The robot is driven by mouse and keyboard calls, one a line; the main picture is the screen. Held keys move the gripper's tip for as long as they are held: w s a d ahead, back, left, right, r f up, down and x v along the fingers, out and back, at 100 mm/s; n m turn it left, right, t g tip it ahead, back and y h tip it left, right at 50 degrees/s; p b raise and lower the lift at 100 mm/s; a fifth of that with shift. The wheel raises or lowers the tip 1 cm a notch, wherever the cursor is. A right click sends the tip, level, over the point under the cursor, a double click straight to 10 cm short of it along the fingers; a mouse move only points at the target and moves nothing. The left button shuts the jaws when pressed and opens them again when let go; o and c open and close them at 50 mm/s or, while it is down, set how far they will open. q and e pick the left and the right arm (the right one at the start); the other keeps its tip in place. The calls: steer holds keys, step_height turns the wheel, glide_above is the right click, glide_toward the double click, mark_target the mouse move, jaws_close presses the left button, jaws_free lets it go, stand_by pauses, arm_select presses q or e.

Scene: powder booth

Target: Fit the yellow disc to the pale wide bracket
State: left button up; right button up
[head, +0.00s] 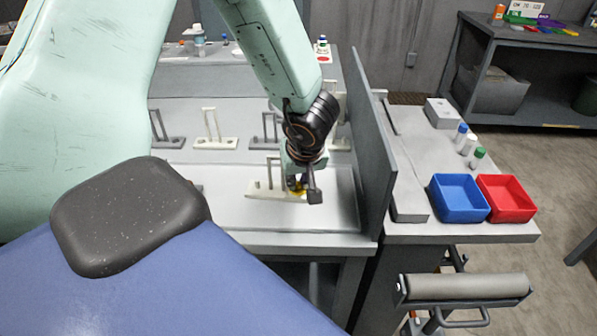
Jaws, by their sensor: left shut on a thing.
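A pale bracket (262,190) with an upright loop and a wide flat base stands in the front tray of the bench. My left gripper (302,184) points down at the right end of that base and is shut on the yellow disc (297,193). Only a little yellow shows, low between the fingers. The disc is at or just above the base; I cannot tell whether it touches or is seated. My right gripper is not in view.
Behind stand more brackets, pale (213,141) and dark (166,141). A tall grey divider (372,150) rises close to the right of the gripper. Beyond it, a side bench holds a blue bin (459,212), a red bin (506,212) and small bottles (467,145).

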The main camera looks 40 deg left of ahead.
arm_select(q)
steer(key=shift+f, duration=0.1)
steer(key=o, duration=0.8)
steer(key=v, duration=1.2)
